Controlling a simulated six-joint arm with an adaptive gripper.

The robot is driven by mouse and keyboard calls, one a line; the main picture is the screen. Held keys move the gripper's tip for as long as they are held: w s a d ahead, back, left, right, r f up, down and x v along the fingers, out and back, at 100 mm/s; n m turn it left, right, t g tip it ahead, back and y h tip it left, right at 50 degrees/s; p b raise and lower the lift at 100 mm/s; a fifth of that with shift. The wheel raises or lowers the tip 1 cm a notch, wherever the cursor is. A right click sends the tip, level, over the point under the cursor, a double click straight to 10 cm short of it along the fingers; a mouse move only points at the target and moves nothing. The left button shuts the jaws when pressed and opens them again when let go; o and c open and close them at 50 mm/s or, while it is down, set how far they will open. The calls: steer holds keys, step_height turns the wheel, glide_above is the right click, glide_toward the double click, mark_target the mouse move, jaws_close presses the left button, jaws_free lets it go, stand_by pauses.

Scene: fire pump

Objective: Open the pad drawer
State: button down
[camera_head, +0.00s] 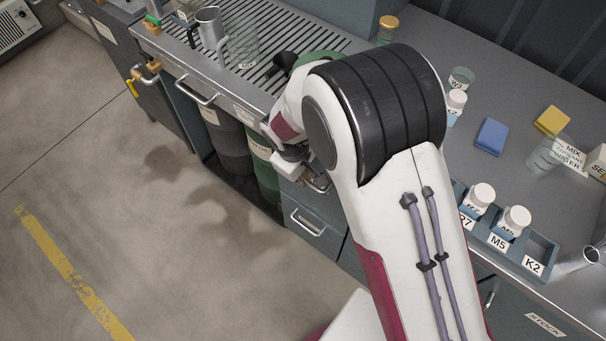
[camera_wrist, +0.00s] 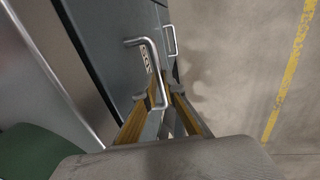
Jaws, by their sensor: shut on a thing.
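The pad drawer's front (camera_wrist: 112,40) is a grey-blue panel in the wrist view, with a small label, too blurred to read surely, behind its handle. Its handle (camera_wrist: 155,65) is a bent metal bar, and its near end runs between my fingertips. My gripper (camera_wrist: 158,100) is shut on this handle. In the head view my gripper (camera_head: 312,178) is at the cabinet front under the counter edge, and my arm hides most of the drawer. I cannot tell whether the drawer stands out from the cabinet.
A lower drawer handle (camera_head: 308,222) is just below. A green drum (camera_head: 262,165) and a dark drum (camera_head: 228,145) stand left under the counter. A counter-edge rail (camera_head: 198,92) is further left. The floor (camera_head: 190,230) before the cabinet is clear.

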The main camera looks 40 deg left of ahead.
steer(key=shift+s, duration=0.1)
steer(key=s, duration=2.7)
steer(key=c, duration=2.1)
jaws_free()
steer(key=shift+c, duration=0.2)
steer(key=shift+w, duration=0.1)
